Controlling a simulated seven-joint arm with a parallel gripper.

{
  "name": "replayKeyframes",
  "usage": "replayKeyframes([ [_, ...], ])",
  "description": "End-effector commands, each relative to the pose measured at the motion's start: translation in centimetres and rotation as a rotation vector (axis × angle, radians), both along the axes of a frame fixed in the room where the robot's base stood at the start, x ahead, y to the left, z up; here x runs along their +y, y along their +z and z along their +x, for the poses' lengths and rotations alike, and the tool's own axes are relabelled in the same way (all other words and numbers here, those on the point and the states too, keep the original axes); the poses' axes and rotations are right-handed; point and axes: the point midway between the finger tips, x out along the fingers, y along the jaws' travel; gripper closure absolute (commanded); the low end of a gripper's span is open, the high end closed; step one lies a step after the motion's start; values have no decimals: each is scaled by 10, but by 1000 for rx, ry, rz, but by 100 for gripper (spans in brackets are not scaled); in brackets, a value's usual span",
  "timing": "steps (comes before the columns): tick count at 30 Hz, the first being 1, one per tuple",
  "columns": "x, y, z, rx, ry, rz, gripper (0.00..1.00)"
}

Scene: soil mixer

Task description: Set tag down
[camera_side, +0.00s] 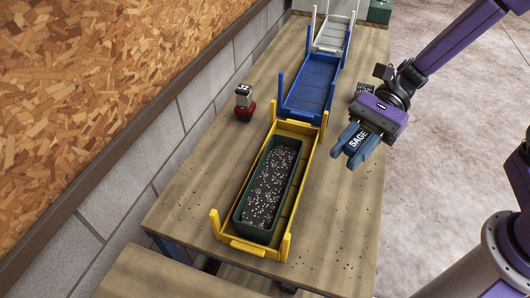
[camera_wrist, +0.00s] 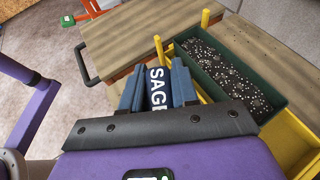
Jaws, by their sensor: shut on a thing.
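The tag (camera_side: 357,138) is a dark plate with white letters reading SAGE. It is held between the two blue-grey fingers of my gripper (camera_side: 362,142), which is shut on it. The tag (camera_wrist: 157,87) also shows between the fingers in the wrist view, its lower end hidden by the gripper body. In the side view my gripper is to the right of the yellow tray and appears above the table; the exact height is hard to tell. A green planter box (camera_side: 244,221) filled with dark, white-flecked soil (camera_side: 270,187) sits in the yellow tray (camera_side: 305,178).
A blue tray (camera_side: 312,82) and a whitish tray (camera_side: 331,36) stand in line behind the yellow one. The table's right front is mostly clear, with scattered soil crumbs.

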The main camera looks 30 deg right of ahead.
Motion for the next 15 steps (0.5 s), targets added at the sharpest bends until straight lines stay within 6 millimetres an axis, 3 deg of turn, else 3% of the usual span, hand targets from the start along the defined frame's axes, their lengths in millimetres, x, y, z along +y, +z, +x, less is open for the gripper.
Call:
replayKeyframes([
  [6, 51, 2, 73, 0, -148, 8, 99],
  [10, 75, 4, 106, 8, -223, 16, 99],
  [15, 95, 6, 132, 17, -288, 25, 99],
])
